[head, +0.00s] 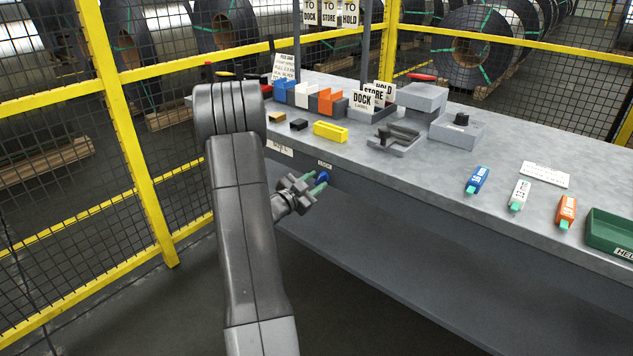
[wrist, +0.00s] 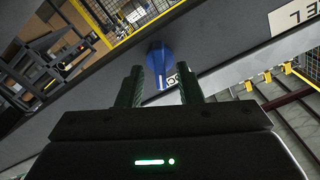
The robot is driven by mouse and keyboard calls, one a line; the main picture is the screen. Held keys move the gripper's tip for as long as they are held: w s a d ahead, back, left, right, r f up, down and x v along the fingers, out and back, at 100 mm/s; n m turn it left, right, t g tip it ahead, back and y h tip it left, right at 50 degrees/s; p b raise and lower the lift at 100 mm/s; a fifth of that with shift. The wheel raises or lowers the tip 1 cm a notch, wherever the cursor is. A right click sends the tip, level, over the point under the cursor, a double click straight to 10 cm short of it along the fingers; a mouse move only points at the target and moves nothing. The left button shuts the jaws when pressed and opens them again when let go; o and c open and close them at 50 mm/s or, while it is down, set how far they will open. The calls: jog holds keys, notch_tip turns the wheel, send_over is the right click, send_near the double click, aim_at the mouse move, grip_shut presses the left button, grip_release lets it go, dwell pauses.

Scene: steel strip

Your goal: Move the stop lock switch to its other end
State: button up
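The stop lock switch is a blue knob (head: 324,176) on the front face of the grey bench, just below a small label plate. In the wrist view the blue knob (wrist: 160,58) has a narrow pointer-like part that hangs down between the fingertips. My gripper (head: 317,187) is at the bench front, right by the knob, and partly covers it in the head view. In the wrist view my gripper (wrist: 161,80) has its two green fingers apart, one on each side of the knob, with visible gaps. I cannot tell how deep the knob sits between them.
The bench top (head: 440,180) carries colored blocks, a yellow block (head: 330,131), grey fixtures, several tags and a green tray (head: 610,232). A lower shelf (head: 400,270) runs below the knob. Yellow-framed mesh fencing (head: 130,130) stands to the left and behind.

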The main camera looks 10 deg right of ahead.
jog(key=shift+w+d, duration=0.4)
jog(key=shift+d, duration=0.05)
grip_shut()
